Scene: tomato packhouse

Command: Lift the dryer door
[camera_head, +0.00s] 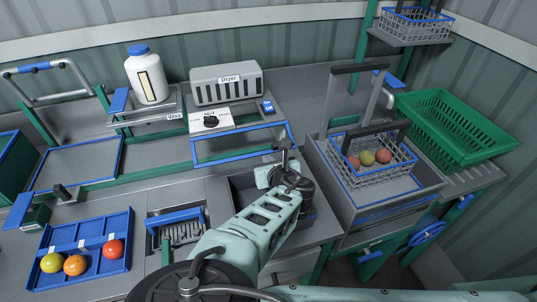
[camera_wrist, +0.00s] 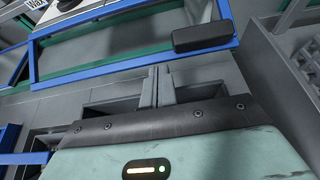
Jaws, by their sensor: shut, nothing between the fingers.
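The dryer door (camera_head: 238,146) is a blue-framed, see-through panel. My gripper (camera_head: 284,158) is at the near right corner of the door in the head view. Its fingers (camera_wrist: 161,86) are together and empty in the wrist view, pointing toward the door's near edge, below and left of the handle. My arm hides part of the counter; contact with the door cannot be told.
A wire basket of tomatoes (camera_head: 373,179) stands in a grey bay on the right, beside a green crate (camera_head: 456,128). A blue tray (camera_head: 88,246) with tomatoes is at the front left. A white bottle (camera_head: 147,76) stands left of the dryer. A washing frame (camera_head: 80,163) lies left.

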